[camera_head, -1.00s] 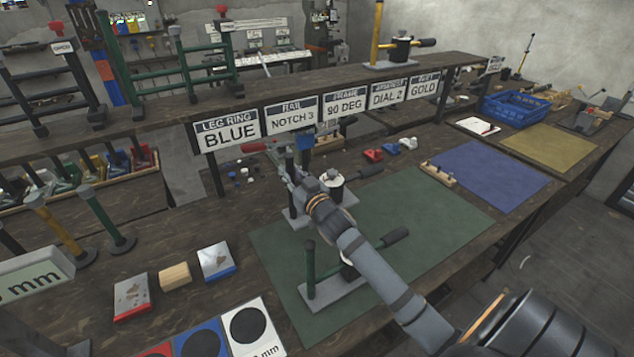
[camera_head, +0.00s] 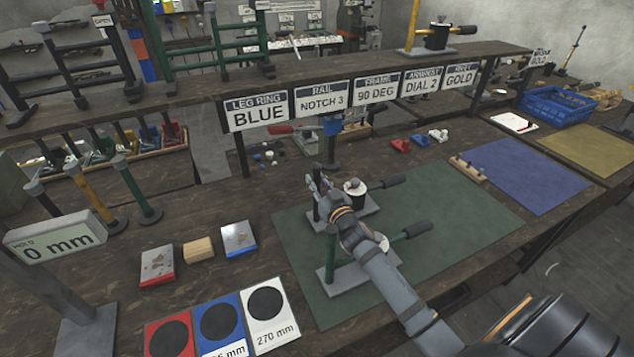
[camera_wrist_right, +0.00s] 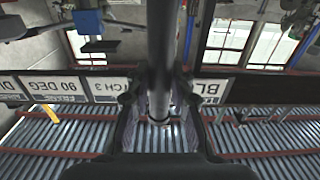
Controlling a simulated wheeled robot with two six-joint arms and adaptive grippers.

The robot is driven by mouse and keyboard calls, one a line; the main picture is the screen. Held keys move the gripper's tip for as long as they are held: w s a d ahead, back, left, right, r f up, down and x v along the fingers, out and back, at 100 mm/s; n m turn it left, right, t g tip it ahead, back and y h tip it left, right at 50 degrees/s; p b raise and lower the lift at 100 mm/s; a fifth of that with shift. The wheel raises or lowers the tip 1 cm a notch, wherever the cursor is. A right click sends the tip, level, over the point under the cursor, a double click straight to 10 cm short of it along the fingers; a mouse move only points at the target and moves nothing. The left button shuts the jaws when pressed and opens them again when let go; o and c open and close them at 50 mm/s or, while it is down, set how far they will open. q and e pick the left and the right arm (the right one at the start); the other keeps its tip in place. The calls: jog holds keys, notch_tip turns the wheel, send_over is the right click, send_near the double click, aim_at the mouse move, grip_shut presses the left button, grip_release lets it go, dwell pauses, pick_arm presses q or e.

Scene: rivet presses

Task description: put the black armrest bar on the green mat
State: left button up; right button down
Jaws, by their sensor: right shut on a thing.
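The black armrest bar (camera_head: 384,183) is a grey base plate with a dark post, a white-capped hub and a black grip. My right gripper (camera_head: 318,186) is shut on its dark post, which also shows upright between the fingers in the right wrist view (camera_wrist_right: 163,60). The bar is over the far left part of the green mat (camera_head: 460,215). Its base looks low at the mat, but my arm partly hides it and I cannot tell whether it touches. My left gripper is not in view.
A similar green armrest (camera_head: 332,252) stands on the mat's near left part, partly behind my right arm. The mat's right side is clear. A blue mat (camera_head: 525,178) lies to the right. The sign-bearing shelf (camera_head: 300,80) runs behind.

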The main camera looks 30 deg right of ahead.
jog(key=shift+f+b, duration=0.5)
jog(key=shift+f, duration=0.05)
jog(key=c, duration=1.2)
grip_release()
jog(key=shift+r, duration=0.1)
jog(key=shift+r+p, duration=0.75)
jog(key=shift+p, duration=0.2)
jog(key=shift+s+a+f+b, duration=0.1)
jog(key=shift+s+b, duration=0.8)
jog(key=shift+s, duration=1.1)
jog(key=shift+s+a+f+b, duration=0.1)
jog(key=shift+s+b, duration=0.85)
jog(key=shift+s, duration=1.05)
jog(key=shift+s+a+f+b, duration=0.1)
jog(key=shift+s+b, duration=0.8)
jog(key=shift+s, duration=1.1)
